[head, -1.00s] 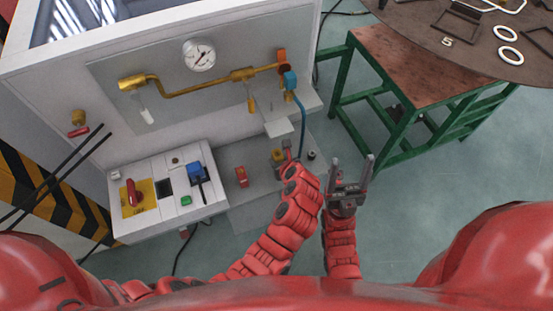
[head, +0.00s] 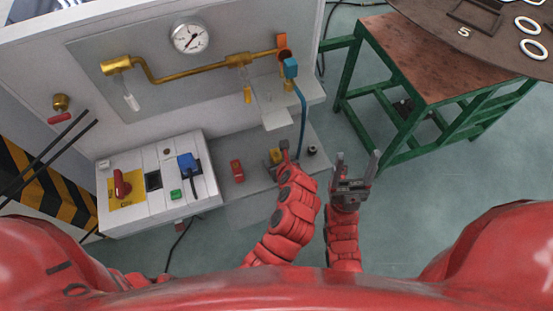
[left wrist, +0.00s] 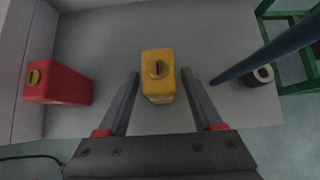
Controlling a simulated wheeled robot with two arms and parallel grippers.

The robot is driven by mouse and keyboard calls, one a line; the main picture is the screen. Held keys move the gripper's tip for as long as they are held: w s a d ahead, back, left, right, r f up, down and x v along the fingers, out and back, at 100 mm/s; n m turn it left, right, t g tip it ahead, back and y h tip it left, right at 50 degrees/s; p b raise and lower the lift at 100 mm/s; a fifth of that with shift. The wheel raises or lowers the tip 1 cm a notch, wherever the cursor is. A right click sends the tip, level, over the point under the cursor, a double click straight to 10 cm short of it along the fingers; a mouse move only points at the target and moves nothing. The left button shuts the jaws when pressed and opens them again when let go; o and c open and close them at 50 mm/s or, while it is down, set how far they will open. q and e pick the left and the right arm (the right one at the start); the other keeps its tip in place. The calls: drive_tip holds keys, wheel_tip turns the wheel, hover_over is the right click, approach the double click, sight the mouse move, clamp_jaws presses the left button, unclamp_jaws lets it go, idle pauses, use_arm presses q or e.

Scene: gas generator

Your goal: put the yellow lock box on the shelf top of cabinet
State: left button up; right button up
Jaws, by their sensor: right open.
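The yellow lock box (left wrist: 159,80) stands on a grey lower shelf (left wrist: 110,45) of the cabinet, its keyhole side facing the left wrist camera. In the head view the yellow lock box (head: 275,156) is partly covered by my left gripper (head: 284,150). In the left wrist view my left gripper (left wrist: 162,95) is open, one finger on each side of the box, with gaps on both sides. My right gripper (head: 356,168) is open and empty, to the right of the shelf. A small upper shelf (head: 275,115) sticks out from the cabinet (head: 90,50) above the box.
A red lock box (left wrist: 55,82) stands left of the yellow one. A blue hose (head: 302,110) hangs down on the right, near a dark round roll (left wrist: 262,75). A control panel (head: 155,185) is at left. A green-framed table (head: 420,65) stands at right.

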use_arm(q)
drive_tip(key=p+v, duration=0.7)
drive_tip(key=p, duration=0.2)
drive_tip(key=shift+r, duration=0.3)
drive_tip(key=shift+s+d, duration=0.1)
drive_tip(key=shift+s, duration=0.15)
